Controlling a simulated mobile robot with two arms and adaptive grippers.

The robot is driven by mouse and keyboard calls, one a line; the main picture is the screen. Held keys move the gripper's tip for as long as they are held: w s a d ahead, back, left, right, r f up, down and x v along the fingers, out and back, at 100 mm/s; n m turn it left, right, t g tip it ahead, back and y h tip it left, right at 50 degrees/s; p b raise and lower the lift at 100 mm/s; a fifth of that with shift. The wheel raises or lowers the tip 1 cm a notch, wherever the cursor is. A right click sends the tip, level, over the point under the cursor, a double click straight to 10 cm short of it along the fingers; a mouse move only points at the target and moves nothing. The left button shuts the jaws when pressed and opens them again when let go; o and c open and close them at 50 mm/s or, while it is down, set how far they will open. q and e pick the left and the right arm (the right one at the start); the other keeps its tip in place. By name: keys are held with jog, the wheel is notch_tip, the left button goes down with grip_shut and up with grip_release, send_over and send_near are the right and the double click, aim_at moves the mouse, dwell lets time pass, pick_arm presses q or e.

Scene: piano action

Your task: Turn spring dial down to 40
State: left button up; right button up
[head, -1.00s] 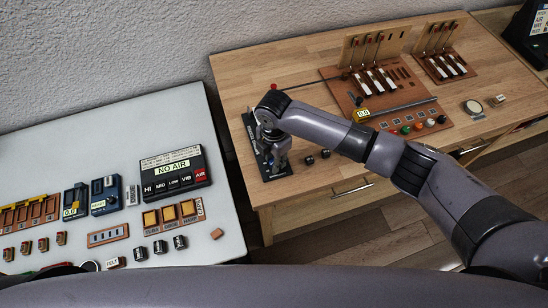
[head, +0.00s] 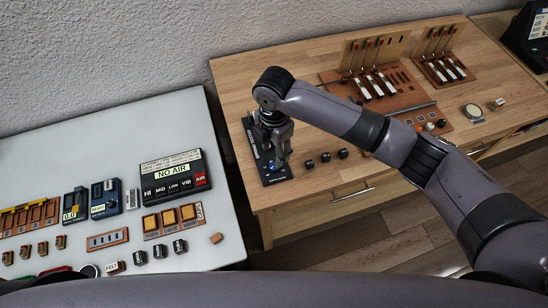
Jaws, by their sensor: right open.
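A black panel (head: 275,179) lies at the left end of the wooden table, with a small blue spot on it close to the fingers. My right gripper (head: 281,160) points down over this panel, and its jaws are open. The gripper and wrist cover much of the panel, so I cannot make out a dial face, its number or whether the fingers touch a knob. A blue box with a round knob (head: 105,197) stands on the white table, away from the gripper. I cannot tell from its markings which one is the spring dial. My left gripper is out of view.
Several small black knobs (head: 326,157) sit right of the panel. A brown board with levers (head: 375,84) stands behind my right forearm. A NO AIR display (head: 172,172) is on the white table (head: 100,132). A gap separates the two tables.

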jog(key=shift+r, duration=2.25)
